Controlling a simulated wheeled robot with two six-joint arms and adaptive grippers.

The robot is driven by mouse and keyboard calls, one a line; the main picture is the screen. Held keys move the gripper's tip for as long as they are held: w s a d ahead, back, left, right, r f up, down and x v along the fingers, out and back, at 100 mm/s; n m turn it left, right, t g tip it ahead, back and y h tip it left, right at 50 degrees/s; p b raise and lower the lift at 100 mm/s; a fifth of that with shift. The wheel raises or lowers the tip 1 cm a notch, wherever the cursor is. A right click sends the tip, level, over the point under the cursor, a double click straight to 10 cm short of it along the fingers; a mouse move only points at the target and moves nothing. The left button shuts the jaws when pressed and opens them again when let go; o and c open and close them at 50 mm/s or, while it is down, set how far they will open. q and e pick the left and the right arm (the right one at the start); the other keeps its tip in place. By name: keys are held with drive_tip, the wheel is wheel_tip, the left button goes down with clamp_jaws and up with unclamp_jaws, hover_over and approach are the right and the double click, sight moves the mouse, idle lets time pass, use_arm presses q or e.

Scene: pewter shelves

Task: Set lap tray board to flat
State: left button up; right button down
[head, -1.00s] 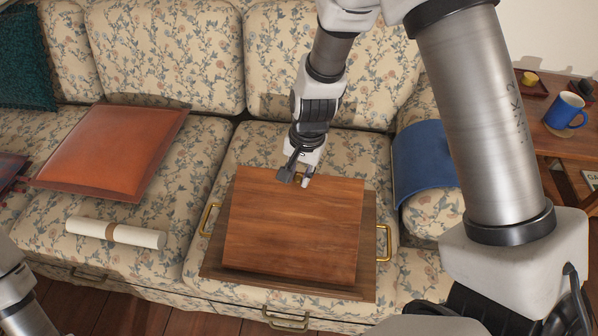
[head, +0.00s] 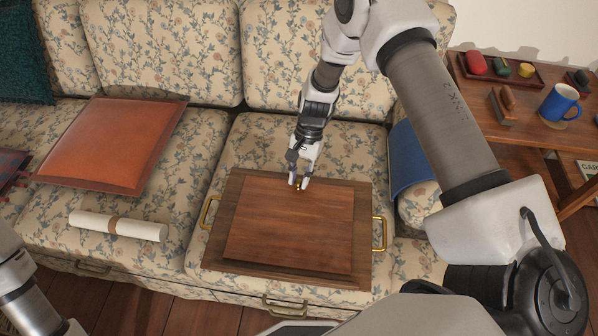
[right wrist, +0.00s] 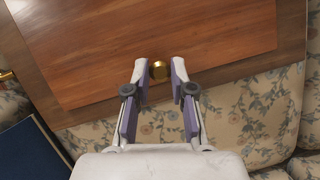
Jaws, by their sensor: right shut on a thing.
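The lap tray (head: 365,200) rests on the sofa's right seat cushion, with a brass handle on each side. Its reddish-brown board (head: 288,228) lies flat or very nearly flat over the tray base; a slight remaining tilt is hard to judge. A small brass knob (right wrist: 159,70) sits at the board's far edge. My right gripper (head: 299,186) reaches down to that edge, its fingers on both sides of the knob and shut on it. My left gripper is out of view; only part of my left arm shows at the lower left.
An orange cushion (head: 112,146) and a rolled white paper (head: 118,227) lie on the left seat. A blue cloth (head: 411,165) hangs over the right armrest. A side table at right holds a blue mug (head: 559,103) and a small tray of items.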

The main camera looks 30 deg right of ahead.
drive_tip(key=shift+f, duration=0.35)
drive_tip(key=c, duration=1.2)
unclamp_jaws()
drive_tip(key=shift+c, duration=0.2)
drive_tip(key=shift+o, duration=1.3)
drive_tip(key=shift+w+d+f, duration=0.1)
drive_tip(key=shift+f, duration=0.05)
drive_tip(key=shift+w+r, duration=0.1)
drive_tip(key=shift+r, duration=0.25)
drive_tip(key=v, duration=1.1)
drive_tip(key=shift+d, duration=0.2)
drive_tip(key=shift+w+r, duration=0.1)
drive_tip(key=shift+r, duration=0.1)
